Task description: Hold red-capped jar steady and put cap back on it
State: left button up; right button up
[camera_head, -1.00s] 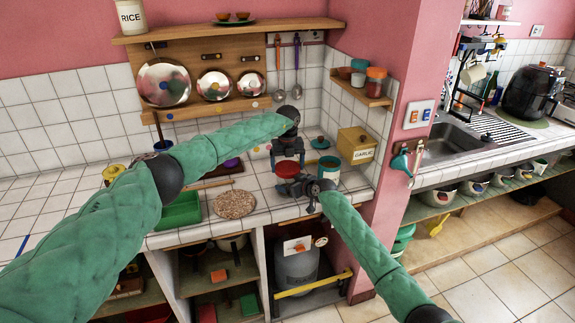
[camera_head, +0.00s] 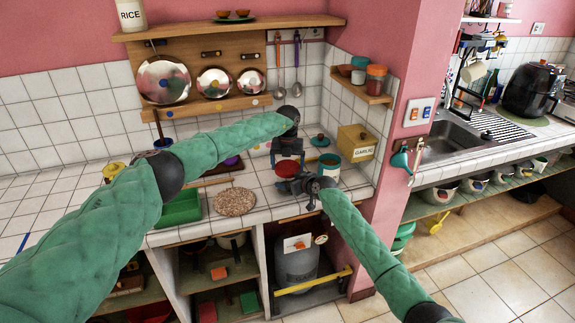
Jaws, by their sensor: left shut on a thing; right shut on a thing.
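The red cap (camera_head: 287,169) shows as a flat red disc on the counter's right half, just below my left gripper (camera_head: 288,158). My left gripper points down, shut on the cap, its fingertips mostly hidden. My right gripper (camera_head: 294,185) reaches in from the front right, just below the cap. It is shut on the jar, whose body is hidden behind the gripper. I cannot tell whether the cap touches the jar's rim.
An open teal jar (camera_head: 329,169) stands close to the right, with a teal lid (camera_head: 320,141) behind it. The yellow garlic box (camera_head: 356,142) is by the right wall. A round cork mat (camera_head: 235,202) and a green tray (camera_head: 180,208) lie left.

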pick_arm(q)
jog(key=o, duration=0.7)
jog(key=shift+o, duration=0.2)
jog(key=shift+r, duration=0.2)
jog(key=shift+r, duration=2.1)
